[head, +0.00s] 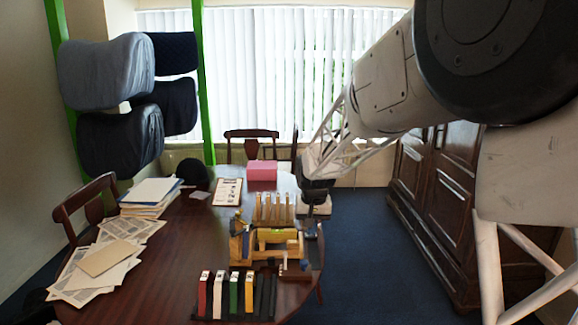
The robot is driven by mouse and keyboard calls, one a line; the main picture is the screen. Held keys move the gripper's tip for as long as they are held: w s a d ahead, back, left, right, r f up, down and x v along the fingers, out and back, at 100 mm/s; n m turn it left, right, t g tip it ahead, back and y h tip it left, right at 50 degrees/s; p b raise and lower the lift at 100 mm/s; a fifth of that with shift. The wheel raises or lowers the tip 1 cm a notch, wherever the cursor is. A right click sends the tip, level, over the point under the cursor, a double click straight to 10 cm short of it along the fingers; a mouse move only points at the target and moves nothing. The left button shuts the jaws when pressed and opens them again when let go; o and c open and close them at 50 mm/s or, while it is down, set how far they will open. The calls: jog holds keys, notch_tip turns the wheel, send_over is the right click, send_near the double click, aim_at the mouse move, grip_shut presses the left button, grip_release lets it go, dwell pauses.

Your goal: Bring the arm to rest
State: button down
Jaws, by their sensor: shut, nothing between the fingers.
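My arm reaches in from the upper right of the head view. My gripper (312,208) hangs at its end, beside the right edge of the table. It is shut and empty, just behind and to the right of the wooden fixture (262,240). Its fingers are small and dark here, so their detail is hard to make out. The fixture stands upright on the table and carries a yellow-green part in its middle.
The dark wooden table (180,250) holds a rack of coloured blocks (233,295), a pink box (262,170), a clipboard (228,192) and papers (105,262). Covered padded shapes (107,70) hang from green posts at left. A wooden cabinet (435,200) stands right; blue floor lies between.

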jog(key=s+d+r, duration=0.4)
jog(key=s+r, duration=0.2)
jog(key=s, duration=0.4)
jog(key=s+d+t, duration=0.1)
jog(key=s+d, duration=0.3)
jog(key=s, duration=1.2)
jog(key=s+d, duration=0.3)
jog(key=s, duration=1.3)
jog(key=shift+s+d+r+t, duration=0.2)
jog(key=shift+d+r+t, duration=0.05)
jog(key=shift+d+t, duration=0.15)
jog(key=shift+w+r, duration=0.1)
jog(key=shift+w, duration=0.05)
